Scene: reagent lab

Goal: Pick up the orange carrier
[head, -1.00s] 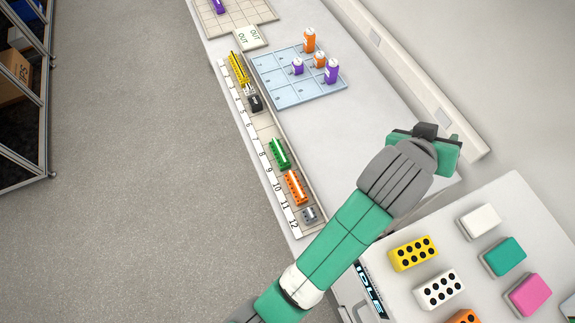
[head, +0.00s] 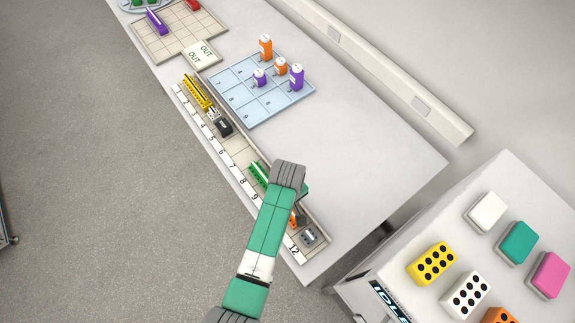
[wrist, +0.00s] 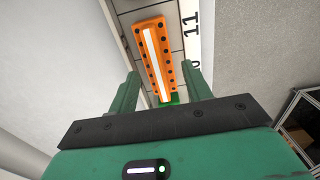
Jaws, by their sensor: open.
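The orange carrier (wrist: 165,58) is a long orange bar with dark holes along its edges and a white stripe down its middle. In the wrist view it lies ahead of my gripper (wrist: 160,88), lined up between the two open green fingers, with nothing held. In the head view my arm hides most of the orange carrier (head: 293,219); only a small part shows beside slot 11 of the numbered rail. A green carrier (head: 259,175) lies beside it, partly hidden by my wrist. A bit of green also shows at the carrier's near end in the wrist view (wrist: 168,100).
The numbered rail (head: 222,163) also bears a yellow carrier (head: 197,91), a black piece (head: 223,127) and a grey piece (head: 309,236). A light blue tray (head: 245,112) with orange and purple bottles stands behind. Colored blocks sit on the table at right.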

